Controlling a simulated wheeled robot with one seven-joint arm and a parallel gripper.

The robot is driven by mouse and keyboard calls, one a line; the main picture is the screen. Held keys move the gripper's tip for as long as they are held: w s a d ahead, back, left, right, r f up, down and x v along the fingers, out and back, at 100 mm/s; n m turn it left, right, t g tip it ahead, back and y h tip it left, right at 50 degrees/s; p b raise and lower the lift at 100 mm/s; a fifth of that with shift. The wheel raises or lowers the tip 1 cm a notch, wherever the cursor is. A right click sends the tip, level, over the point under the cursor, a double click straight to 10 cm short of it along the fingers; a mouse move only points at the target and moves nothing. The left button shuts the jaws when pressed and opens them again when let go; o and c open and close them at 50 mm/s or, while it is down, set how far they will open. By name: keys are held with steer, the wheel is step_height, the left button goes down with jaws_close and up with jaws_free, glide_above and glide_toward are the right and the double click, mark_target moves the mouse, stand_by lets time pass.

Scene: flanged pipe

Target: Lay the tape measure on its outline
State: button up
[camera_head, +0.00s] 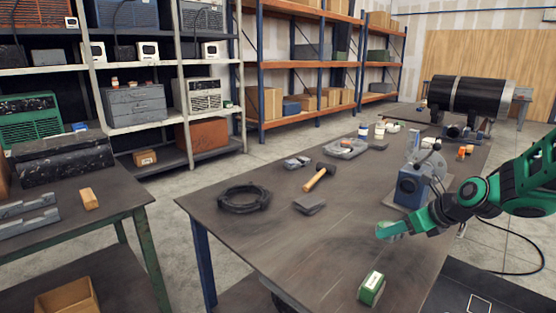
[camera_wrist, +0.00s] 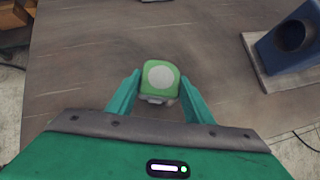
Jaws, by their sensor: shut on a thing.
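The tape measure (camera_wrist: 160,77) is a small green block with a pale round disc on its face. In the wrist view it sits between the two fingertips of my gripper (camera_wrist: 160,86), which is shut on it. In the head view my gripper (camera_head: 391,230) is over the right part of the workbench, in front of the blue machine; the tape measure is hard to tell from the green fingers there. A dark board (camera_head: 445,292) at the bottom right bears a pale, roughly square outline (camera_head: 478,303), partly cut off by the picture edge.
A green-and-white box (camera_head: 371,288) stands near the bench's front edge. The blue machine (camera_head: 411,188) is close behind my gripper. The bench's front middle is clear.

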steer(key=w+a+f, duration=0.1)
steer(key=w, duration=0.1)
steer(key=w+a+f+m+h, duration=0.1)
steer(key=w+f, duration=0.1)
steer(key=w, duration=0.1)
steer(key=w+a+f+m+t, duration=0.1)
steer(key=w, duration=0.1)
steer(key=shift+w+a+f+h, duration=0.2)
steer(key=shift+w+h, duration=0.05)
steer(key=shift+h, duration=0.15)
